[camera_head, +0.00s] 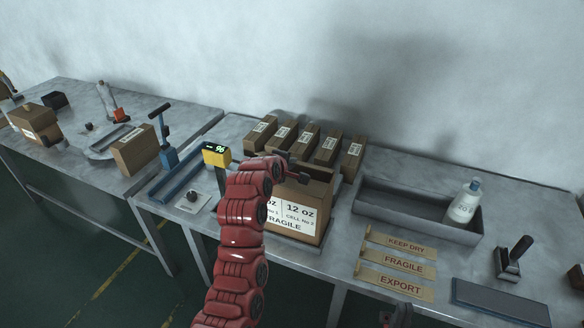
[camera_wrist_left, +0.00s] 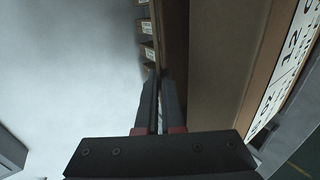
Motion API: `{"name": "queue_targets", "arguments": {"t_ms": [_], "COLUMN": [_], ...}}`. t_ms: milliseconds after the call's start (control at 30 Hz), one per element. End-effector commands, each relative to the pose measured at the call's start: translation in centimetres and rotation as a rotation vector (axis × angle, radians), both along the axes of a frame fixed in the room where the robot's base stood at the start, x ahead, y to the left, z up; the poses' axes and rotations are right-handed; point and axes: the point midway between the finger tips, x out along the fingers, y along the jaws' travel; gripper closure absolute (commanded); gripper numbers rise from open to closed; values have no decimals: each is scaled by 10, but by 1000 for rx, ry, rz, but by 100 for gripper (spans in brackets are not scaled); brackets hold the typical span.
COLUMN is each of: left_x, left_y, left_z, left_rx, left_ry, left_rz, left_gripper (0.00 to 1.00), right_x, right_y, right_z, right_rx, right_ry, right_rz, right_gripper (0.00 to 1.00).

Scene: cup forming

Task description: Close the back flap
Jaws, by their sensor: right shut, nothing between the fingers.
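The carton (camera_head: 314,238) with the "12 oz" and "FRAGILE" label stands on the bench, its label facing me. Its top (camera_head: 312,188) is partly hidden by my red left arm. A brown strip along its back edge (camera_head: 318,173) looks like the back flap; how far it is folded is unclear. My left gripper (camera_head: 292,172) is at the back top edge of the carton. In the left wrist view its fingers (camera_wrist_left: 158,85) lie close together beside the brown board (camera_wrist_left: 174,35); whether anything is between them is hidden. My right gripper (camera_head: 396,316) is shut and empty at the bottom edge.
Several small labelled cartons (camera_head: 308,139) stand in a row behind. A grey tray (camera_head: 408,211) with a white bottle (camera_head: 463,203) is to the right. Signs (camera_head: 396,265), a stamp (camera_head: 511,258) and a dark pad (camera_head: 500,300) lie in front. A yellow display (camera_head: 216,155) stands left.

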Motion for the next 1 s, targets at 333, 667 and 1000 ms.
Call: {"name": "queue_targets", "arguments": {"t_ms": [333, 667, 1000], "left_x": [-2, -2, -2], "left_y": [1, 1, 1], "left_z": [-5, -4, -4], "left_rx": [-21, -22, -22], "left_ry": [-69, -73, -73], "left_rz": [0, 0, -1], "left_gripper": [100, 100, 65], "right_x": [0, 0, 0], "right_y": [0, 0, 0], "right_z": [-14, -13, -14], "right_rx": [0, 0, 0], "right_ry": [0, 0, 0], "right_rz": [0, 0, 0], "right_gripper": [100, 100, 100]}}
